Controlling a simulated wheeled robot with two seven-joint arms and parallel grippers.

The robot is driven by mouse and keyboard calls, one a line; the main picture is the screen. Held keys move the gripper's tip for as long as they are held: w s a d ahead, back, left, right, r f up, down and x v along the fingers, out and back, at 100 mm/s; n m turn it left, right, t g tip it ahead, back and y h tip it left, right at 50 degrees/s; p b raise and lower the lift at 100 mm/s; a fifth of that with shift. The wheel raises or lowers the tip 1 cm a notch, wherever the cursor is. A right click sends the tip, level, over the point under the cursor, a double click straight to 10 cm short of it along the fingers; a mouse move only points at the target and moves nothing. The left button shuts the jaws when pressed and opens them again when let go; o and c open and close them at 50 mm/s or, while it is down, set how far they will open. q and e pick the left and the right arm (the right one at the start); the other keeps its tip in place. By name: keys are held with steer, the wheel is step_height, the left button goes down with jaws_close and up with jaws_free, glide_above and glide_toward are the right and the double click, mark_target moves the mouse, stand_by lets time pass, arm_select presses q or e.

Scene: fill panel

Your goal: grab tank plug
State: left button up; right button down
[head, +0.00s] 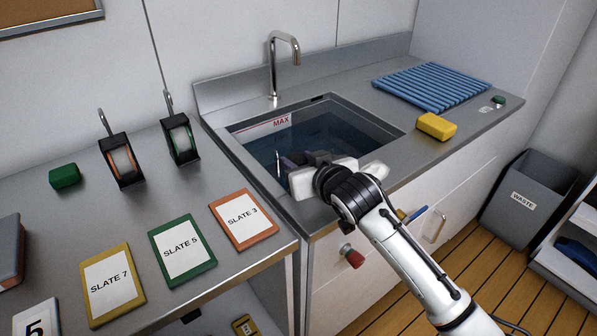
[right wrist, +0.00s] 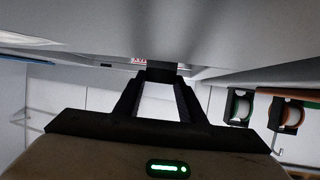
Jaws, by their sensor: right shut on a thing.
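My right gripper (head: 290,162) reaches from the lower right over the front left part of the sink tank (head: 395,150). Its dark fingers are low over the dark water and shut on a thin, pale upright piece (head: 278,165), which looks like the top of the tank plug. The rest of the plug is hidden by the water and the gripper. In the right wrist view the dark fingers (right wrist: 161,76) come close together at their tips, and the held part is too small to make out. My left gripper is not in view.
A tap (head: 284,55) stands behind the tank. A yellow sponge (head: 436,126) and a blue drain rack (head: 432,86) lie to the right. Slate cards, two black holders (head: 121,160) and a green block (head: 65,176) are on the left counter. A waste bin (head: 527,200) stands at right.

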step_height(320, 180, up, 16)
steer(key=p, duration=0.1)
steer(key=shift+f, duration=0.1)
stand_by(0.9)
